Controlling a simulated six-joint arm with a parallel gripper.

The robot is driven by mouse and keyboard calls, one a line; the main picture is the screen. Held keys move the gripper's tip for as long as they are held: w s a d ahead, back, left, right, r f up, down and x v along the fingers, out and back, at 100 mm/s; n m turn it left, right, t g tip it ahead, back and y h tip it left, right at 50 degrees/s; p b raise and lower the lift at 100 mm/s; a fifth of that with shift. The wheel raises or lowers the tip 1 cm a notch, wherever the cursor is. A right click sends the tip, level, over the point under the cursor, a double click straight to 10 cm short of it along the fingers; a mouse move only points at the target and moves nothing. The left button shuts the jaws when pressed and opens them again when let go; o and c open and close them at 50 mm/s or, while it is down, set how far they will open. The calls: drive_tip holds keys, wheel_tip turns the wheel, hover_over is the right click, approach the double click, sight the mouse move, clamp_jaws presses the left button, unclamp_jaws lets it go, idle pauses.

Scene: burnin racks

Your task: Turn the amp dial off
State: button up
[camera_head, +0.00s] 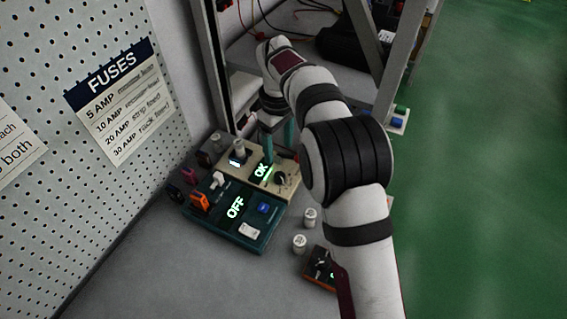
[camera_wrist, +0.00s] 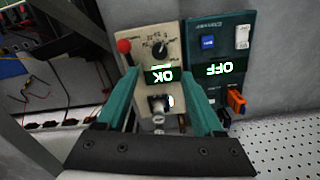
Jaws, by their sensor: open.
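A beige panel unit (camera_head: 222,170) with a lit green OK display stands on the bench; it also shows in the wrist view (camera_wrist: 144,47). A black round dial (camera_head: 281,180) with a pale pointer sits on it, also in the wrist view (camera_wrist: 160,49); scale marks surround it there, but I cannot read them. My gripper (camera_head: 279,150) is above the beige unit with its teal fingers pointing down. In the wrist view my gripper (camera_wrist: 160,75) is open and empty. The fingers are apart from each other, and the dial appears beyond their tips. I cannot tell whether they touch the panel.
A teal unit (camera_head: 257,243) with a lit OFF display, blue and white switches and an orange plug (camera_head: 199,202) adjoins the beige one. A red ball knob (camera_wrist: 124,46) is beside the dial. Two pale cylinders (camera_head: 300,243) and an orange-edged box (camera_head: 318,281) stand nearby. A pegboard wall borders the left.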

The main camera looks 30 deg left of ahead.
sight(280, 175)
wheel_tip(280, 175, down, 11)
drive_tip(key=shift+r, duration=0.2)
clamp_jaws()
idle(0.3)
